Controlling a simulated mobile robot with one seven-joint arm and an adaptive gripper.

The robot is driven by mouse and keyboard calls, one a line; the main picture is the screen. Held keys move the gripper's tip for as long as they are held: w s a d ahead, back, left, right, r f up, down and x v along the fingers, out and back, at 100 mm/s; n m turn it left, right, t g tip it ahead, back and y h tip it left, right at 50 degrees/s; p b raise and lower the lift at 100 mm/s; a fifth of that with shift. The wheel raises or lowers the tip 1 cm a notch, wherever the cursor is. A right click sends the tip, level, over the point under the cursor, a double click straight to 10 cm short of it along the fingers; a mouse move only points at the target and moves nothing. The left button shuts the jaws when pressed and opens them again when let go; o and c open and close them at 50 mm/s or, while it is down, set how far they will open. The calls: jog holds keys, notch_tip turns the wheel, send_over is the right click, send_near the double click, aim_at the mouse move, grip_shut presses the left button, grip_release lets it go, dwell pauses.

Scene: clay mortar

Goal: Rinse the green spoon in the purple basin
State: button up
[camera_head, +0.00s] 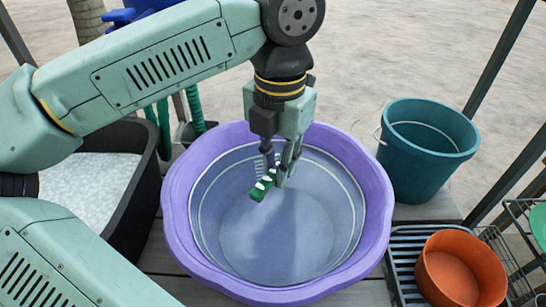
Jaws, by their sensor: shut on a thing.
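The purple basin (178,226) stands in the middle of the view, with a wavy rim and a blue-grey interior that looks like it holds water. My gripper (272,172) points down over the far half of the basin, inside the rim's outline. It is shut on the green spoon (259,191), of which a short green piece with white marks shows at the fingertips. The rest of the spoon is hidden or too small to make out. I cannot tell whether the spoon touches the water.
A black tub (150,180) with white contents stands left of the basin. A teal bucket (425,165) stands at the right. An orange bowl (430,285) sits on a dark slatted rack (405,262) at the lower right, beside a wire rack (520,215).

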notch_tip(320, 180, down, 9)
jog(key=b, duration=0.5)
jog(key=shift+f, duration=0.15)
jog(key=shift+f+b, duration=0.6)
jog(key=shift+b, duration=0.3)
jog(key=shift+r, duration=0.15)
jog(key=shift+b, duration=0.95)
dwell(1.8)
